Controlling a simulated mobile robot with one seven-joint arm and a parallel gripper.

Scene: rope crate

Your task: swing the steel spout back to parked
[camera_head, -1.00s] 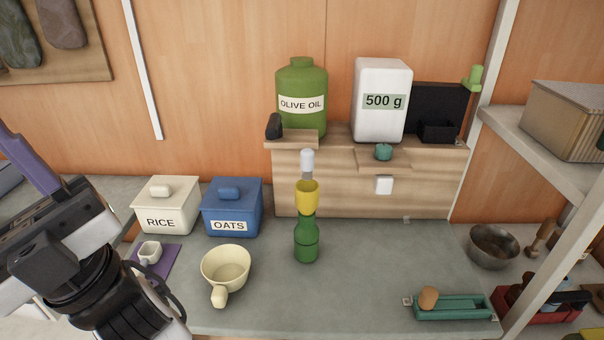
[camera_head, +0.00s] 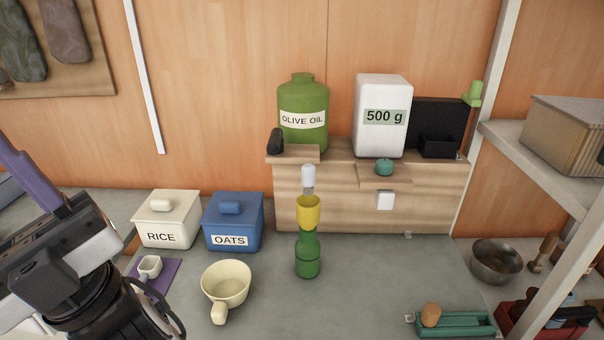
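A pale grey, steel-like spout (camera_head: 308,179) shows in the head view in front of the wooden stand, below the green olive oil container (camera_head: 303,105). Its rounded end is over the yellow funnel (camera_head: 308,212), which sits on a green bottle (camera_head: 307,255). Whether it touches the funnel I cannot tell. A black handle-like piece (camera_head: 275,142) is on the stand beside the oil container. My gripper (camera_head: 30,175) is at the left edge, far from the spout, with one purple part visible. Its fingertips are not clear enough to tell if it is open.
The wooden stand (camera_head: 295,204) also bears a white 500 g container (camera_head: 382,115). Rice (camera_head: 167,221) and oats (camera_head: 233,224) boxes, a cream cup (camera_head: 226,283) and a small scoop (camera_head: 149,267) stand left of the bottle. The counter right of the bottle is mostly clear. A shelf (camera_head: 540,165) stands right.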

